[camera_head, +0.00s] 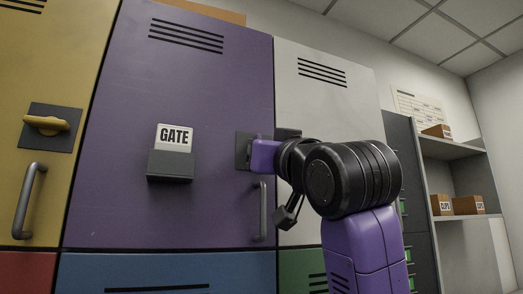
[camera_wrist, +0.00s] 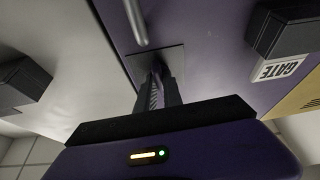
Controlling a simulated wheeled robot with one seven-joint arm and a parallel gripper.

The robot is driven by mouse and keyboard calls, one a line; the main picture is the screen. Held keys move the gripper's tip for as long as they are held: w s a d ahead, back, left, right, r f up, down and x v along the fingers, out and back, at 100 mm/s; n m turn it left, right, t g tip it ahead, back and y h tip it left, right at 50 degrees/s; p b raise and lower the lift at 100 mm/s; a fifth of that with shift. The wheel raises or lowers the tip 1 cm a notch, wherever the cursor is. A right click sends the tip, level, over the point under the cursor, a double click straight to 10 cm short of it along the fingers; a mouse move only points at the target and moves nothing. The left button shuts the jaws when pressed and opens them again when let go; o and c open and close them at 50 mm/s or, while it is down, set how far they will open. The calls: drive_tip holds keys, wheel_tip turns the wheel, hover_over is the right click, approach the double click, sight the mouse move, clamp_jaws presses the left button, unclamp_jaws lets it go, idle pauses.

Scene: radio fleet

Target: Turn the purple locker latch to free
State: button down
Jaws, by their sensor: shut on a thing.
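The purple locker (camera_head: 215,95) has a closed door with a white GATE label (camera_head: 174,137) above a dark box. Its dark latch plate (camera_head: 242,151) is at the door's right edge; the plate also shows in the wrist view (camera_wrist: 140,62). My gripper (camera_head: 257,153) reaches in from the right, up against this plate. In the wrist view its two dark fingers (camera_wrist: 157,82) are close together at the plate, shut on the latch. The latch handle is hidden by the fingers, so I cannot tell its angle.
A vertical grey door handle (camera_head: 263,212) is just below my gripper. A yellow locker (camera_head: 42,85) with a yellow latch (camera_head: 46,124) stands left, a white locker (camera_head: 322,100) right. Shelves with small brown boxes (camera_head: 468,205) are further right.

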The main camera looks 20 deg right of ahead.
drive_tip(key=shift+m, duration=0.6)
drive_tip(key=c, duration=1.5)
unclamp_jaws()
drive_tip(key=b+v, duration=0.1)
drive_tip(key=v, duration=0.7)
drive_tip(key=shift+a, duration=0.1)
drive_tip(key=shift+w, duration=0.1)
